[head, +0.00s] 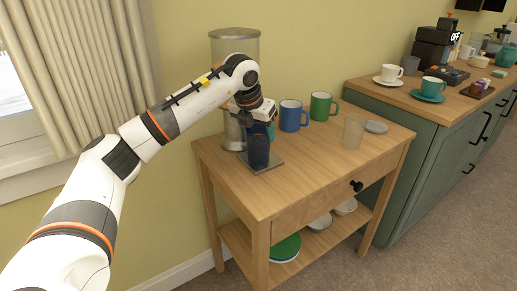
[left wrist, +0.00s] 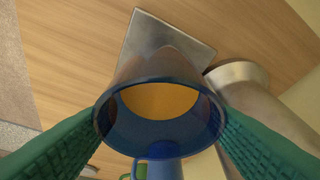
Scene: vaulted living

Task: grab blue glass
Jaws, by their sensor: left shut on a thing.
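The blue glass (head: 259,157) is dark and see-through. It stands upright in my left gripper (head: 258,131), at the grey square plate (head: 270,166) of the dispenser on the small wooden table. In the left wrist view the rim of the glass (left wrist: 160,112) faces the camera, with a green finger pad on each side. The left gripper is shut on the glass. The fingers partly hide its upper part in the head view. I cannot tell whether its base touches the plate. My right gripper is not in view.
A tall clear-and-metal dispenser (head: 236,60) stands just behind the glass. The wooden table top (head: 315,167) is bare in front.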

